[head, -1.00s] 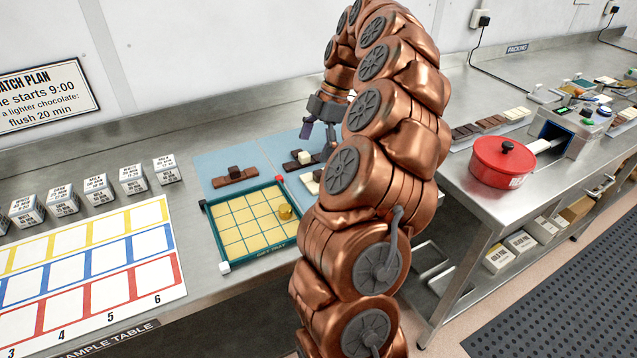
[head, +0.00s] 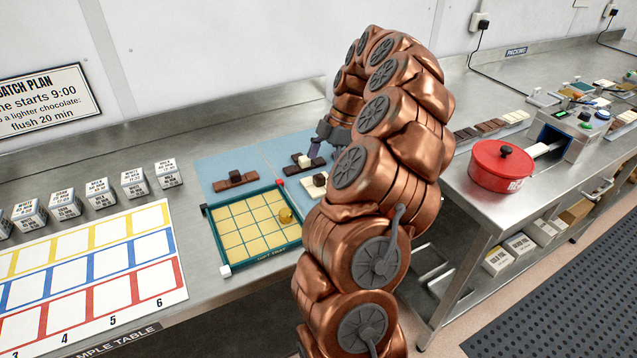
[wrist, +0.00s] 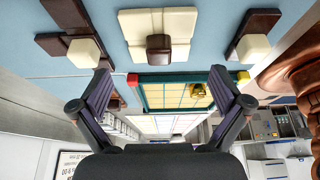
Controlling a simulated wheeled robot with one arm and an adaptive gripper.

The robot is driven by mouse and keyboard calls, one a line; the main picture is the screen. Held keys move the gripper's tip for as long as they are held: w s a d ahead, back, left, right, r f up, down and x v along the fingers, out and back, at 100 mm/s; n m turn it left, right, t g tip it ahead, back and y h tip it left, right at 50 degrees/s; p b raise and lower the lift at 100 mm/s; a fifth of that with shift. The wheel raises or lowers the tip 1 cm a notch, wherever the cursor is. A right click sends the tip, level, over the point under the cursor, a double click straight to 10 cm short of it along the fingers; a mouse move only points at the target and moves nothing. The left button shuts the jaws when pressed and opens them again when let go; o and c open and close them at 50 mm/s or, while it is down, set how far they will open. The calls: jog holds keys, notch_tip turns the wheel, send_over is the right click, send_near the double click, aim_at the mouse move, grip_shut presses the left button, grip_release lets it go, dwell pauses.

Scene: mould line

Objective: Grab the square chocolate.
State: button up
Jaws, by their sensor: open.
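A square white slab with a small dark brown piece on top (wrist: 160,22) lies on the blue mat at the top middle of the wrist view. In the head view it shows in part (head: 311,189) beside my arm. Dark bars with white cubes on them lie on either side of it, one at left (wrist: 70,35) and one at right (wrist: 252,40). My gripper (wrist: 160,75) is open and empty, its two purple fingers spread wide. In the head view my gripper (head: 328,150) is partly hidden by my arm, above the mat's back part.
A green-rimmed gift tray (head: 209,236) with a yellow grid holds a gold piece (head: 286,216). A brown bar with a dark cube (head: 236,181) lies behind it. White labelled cubes (head: 97,192) stand at left. A red pot (head: 503,166) stands at right.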

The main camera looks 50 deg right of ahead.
aim_at(317, 177)
jog(key=shift+p+x, duration=0.5)
jog(key=shift+x, duration=1.35)
jog(key=shift+w, duration=0.1)
